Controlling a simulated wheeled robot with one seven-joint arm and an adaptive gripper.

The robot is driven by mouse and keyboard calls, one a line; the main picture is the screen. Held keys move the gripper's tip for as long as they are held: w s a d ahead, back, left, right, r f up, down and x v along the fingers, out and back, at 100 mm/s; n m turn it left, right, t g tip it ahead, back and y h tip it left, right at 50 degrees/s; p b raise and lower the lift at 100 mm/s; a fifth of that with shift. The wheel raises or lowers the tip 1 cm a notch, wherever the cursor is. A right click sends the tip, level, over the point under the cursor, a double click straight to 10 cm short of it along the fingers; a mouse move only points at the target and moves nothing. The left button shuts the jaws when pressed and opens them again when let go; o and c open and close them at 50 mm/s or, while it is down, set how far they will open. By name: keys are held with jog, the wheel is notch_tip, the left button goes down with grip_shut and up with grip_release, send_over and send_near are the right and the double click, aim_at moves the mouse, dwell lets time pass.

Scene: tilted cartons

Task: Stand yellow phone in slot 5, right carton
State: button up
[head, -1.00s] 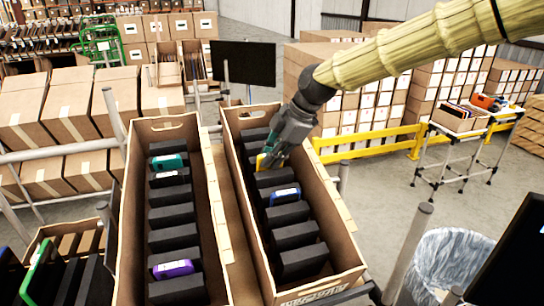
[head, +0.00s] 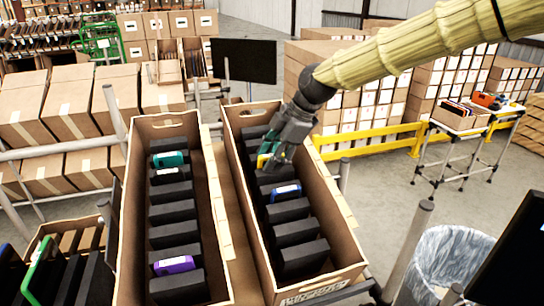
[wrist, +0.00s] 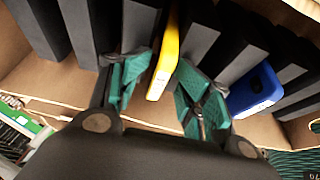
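The yellow phone (head: 263,161) stands on edge between black dividers in the far half of the right carton (head: 335,215). In the wrist view the yellow phone (wrist: 165,52) shows its narrow edge between my two teal fingers. My gripper (head: 274,160) is down at the carton, one finger on each side of the phone. In the wrist view my gripper (wrist: 163,80) looks open, with a gap beside the phone. The phone's lower part is hidden, and I cannot tell its slot number. A blue phone (head: 285,193) stands nearer in the same carton.
The left carton (head: 131,230) stands close by and holds a teal phone (head: 168,160) and a purple phone (head: 174,265) among black dividers. A dark monitor (head: 243,61) rises behind the cartons. Dividers crowd both sides of my fingers.

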jog(key=shift+w, duration=0.1)
jog(key=shift+w+d+r, duration=0.1)
jog(key=shift+d+r, duration=0.15)
jog(key=shift+r, duration=0.15)
jog(key=v, duration=1.1)
jog(key=shift+s, duration=0.25)
notch_tip(320, 180, up, 7)
jog(key=s+p, duration=0.1)
jog(key=p, duration=0.3)
jog(key=shift+s+d+p, duration=0.3)
jog(key=shift+s+p, duration=0.1)
jog(key=shift+f, duration=0.1)
